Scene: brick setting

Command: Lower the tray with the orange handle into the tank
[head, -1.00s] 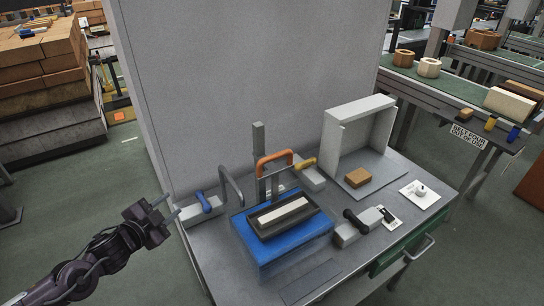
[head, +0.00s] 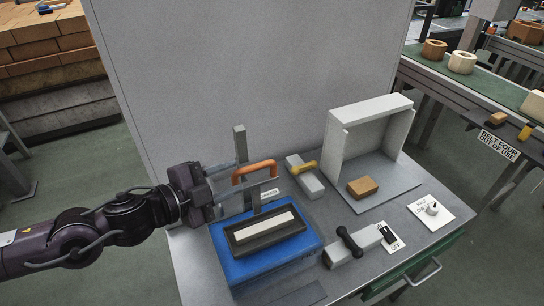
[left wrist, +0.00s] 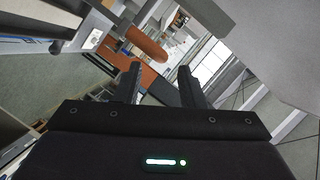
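The tray (head: 272,243) is a dark frame with a pale bar lying in it. It sits over the top of the blue tank (head: 288,257), beside a grey upright post (head: 240,146). Its orange handle (head: 254,169) rises behind it and shows in the left wrist view (left wrist: 147,43). My left gripper (head: 243,184) is close to the left side of the handle, with fingers pointing right. In the left wrist view my left gripper (left wrist: 160,76) is open and empty, with the handle beyond the fingertips and a little left. My right gripper is not in view.
A black-handled block (head: 349,247) is right of the tank. A brown brick (head: 363,187) lies by a white open box frame (head: 371,114). A white card with a knob (head: 432,208) is at the right. A tall grey panel (head: 250,70) stands behind.

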